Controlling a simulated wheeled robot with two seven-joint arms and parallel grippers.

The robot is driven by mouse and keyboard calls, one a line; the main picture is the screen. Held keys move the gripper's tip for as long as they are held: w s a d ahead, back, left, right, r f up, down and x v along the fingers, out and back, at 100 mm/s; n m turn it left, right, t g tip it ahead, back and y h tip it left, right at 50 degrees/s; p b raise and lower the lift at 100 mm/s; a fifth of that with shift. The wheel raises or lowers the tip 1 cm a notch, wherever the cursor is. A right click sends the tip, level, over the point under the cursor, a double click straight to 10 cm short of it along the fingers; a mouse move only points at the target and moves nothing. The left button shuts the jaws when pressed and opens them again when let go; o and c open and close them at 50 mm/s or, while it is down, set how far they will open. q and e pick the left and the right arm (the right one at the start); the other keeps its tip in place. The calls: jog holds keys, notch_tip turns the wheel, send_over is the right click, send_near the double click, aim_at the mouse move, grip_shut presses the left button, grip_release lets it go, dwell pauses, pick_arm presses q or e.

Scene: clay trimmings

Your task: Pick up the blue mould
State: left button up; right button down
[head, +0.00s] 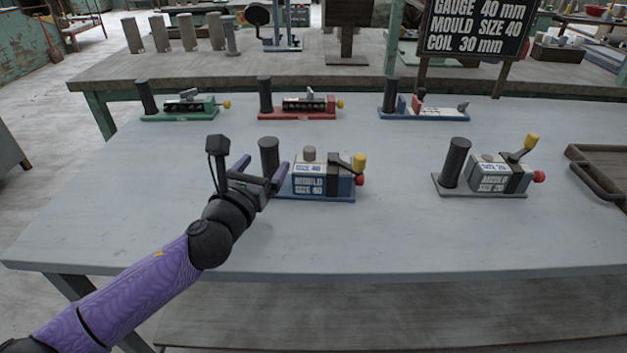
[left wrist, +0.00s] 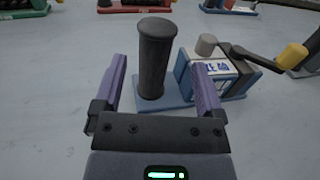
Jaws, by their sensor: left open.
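The blue mould (head: 323,184), marked MOULD SIZE 40, stands upright on its blue base on the table. It has a black post (head: 269,153) at its left, a grey knob on top, a black lever with a yellow end and a red knob at its right. My left gripper (head: 262,168) is open at the post, partly hiding the base's left end. In the left wrist view the post (left wrist: 155,60) stands upright between and just beyond the fingers of my left gripper (left wrist: 160,85), and the mould body (left wrist: 222,70) is behind the right finger. My right gripper is out of view.
A grey mould (head: 497,174) marked SIZE 20 stands to the right. Green (head: 180,108), red (head: 298,107) and blue-white (head: 425,108) devices line the table's back. A tray (head: 600,172) is at the right edge. The table's front (head: 400,235) is clear.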

aim_at(274, 148)
pick_arm(q)
jog(key=b+x, duration=0.1)
jog(key=x, duration=0.1)
jog(key=b+x, duration=0.1)
jog(key=x, duration=0.1)
jog(key=b+x, duration=0.1)
jog(key=x, duration=0.1)
jog(key=shift+w+a+f+b, duration=0.1)
jog(key=shift+a+f+b, duration=0.1)
jog(key=shift+f+b, duration=0.2)
jog(key=shift+w+r, duration=0.15)
jog(key=shift+w, duration=0.05)
jog(key=shift+r, duration=0.15)
jog(key=c, duration=0.7)
grip_shut()
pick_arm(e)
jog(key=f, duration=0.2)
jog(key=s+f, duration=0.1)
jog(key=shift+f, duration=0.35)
